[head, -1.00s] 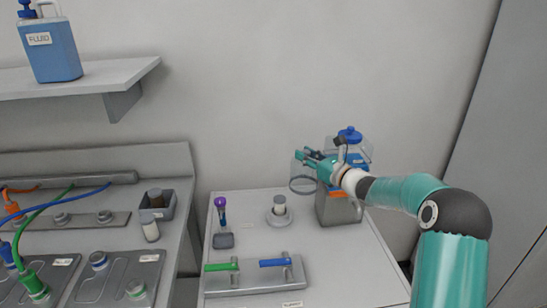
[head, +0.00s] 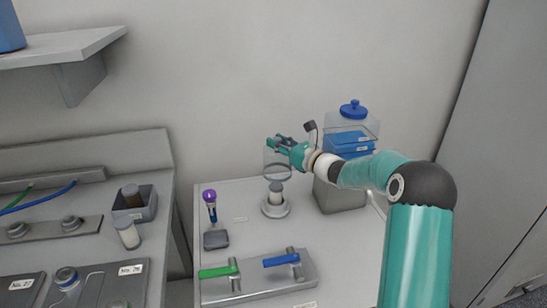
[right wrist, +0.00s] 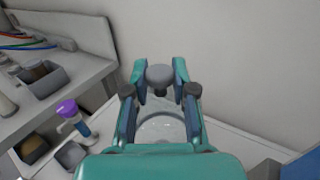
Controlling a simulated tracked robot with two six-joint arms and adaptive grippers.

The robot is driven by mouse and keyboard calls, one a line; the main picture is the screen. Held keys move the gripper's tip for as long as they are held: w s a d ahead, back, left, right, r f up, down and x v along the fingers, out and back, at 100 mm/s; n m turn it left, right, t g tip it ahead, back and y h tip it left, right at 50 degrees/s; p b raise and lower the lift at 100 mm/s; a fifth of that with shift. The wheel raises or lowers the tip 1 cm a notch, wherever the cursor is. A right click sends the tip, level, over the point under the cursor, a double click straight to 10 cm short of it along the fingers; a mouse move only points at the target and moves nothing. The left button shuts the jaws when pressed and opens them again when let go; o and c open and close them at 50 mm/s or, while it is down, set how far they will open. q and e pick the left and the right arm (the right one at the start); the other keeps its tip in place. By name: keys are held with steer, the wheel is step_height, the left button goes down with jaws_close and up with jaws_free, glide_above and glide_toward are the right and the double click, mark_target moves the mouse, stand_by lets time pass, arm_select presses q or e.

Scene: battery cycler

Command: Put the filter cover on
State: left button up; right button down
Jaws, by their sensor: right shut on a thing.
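The filter cover (head: 271,164) is a clear cup with a dark lower rim. My right gripper (head: 278,145) is shut on it near its top. In the right wrist view the gripper (right wrist: 159,85) has its fingers on either side of the cover's grey knob (right wrist: 160,76), with the clear body (right wrist: 160,127) below. In the head view the filter (head: 276,192), a pale cylinder with a grey top, stands upright on a round base (head: 275,210). The cover is held just above the filter; whether its rim overlaps the filter's top is hard to tell. My left gripper is not seen.
A grey container (head: 341,195) with a clear, blue-capped tank (head: 351,125) stands right of the filter. A purple-topped tool (head: 210,204) stands to the left. Valves with a green handle (head: 218,271) and a blue handle (head: 281,260) are in front.

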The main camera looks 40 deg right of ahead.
mark_target(277, 187)
steer(key=shift+f+b, duration=0.45)
steer(key=shift+f, duration=0.4)
steer(key=shift+a+f+b, duration=0.1)
steer(key=shift+f+b, duration=0.4)
steer(key=shift+b, duration=0.1)
arm_select(q)
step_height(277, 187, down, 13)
steer(key=b, duration=0.9)
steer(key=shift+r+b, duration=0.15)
steer(key=shift+b, duration=0.25)
arm_select(e)
step_height(277, 187, down, 11)
steer(key=shift+r, duration=0.2)
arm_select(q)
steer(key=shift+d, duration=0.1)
arm_select(e)
steer(key=shift+w, duration=0.1)
arm_select(q)
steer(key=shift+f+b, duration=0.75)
steer(key=shift+b, duration=0.05)
arm_select(e)
steer(key=shift+f, duration=0.15)
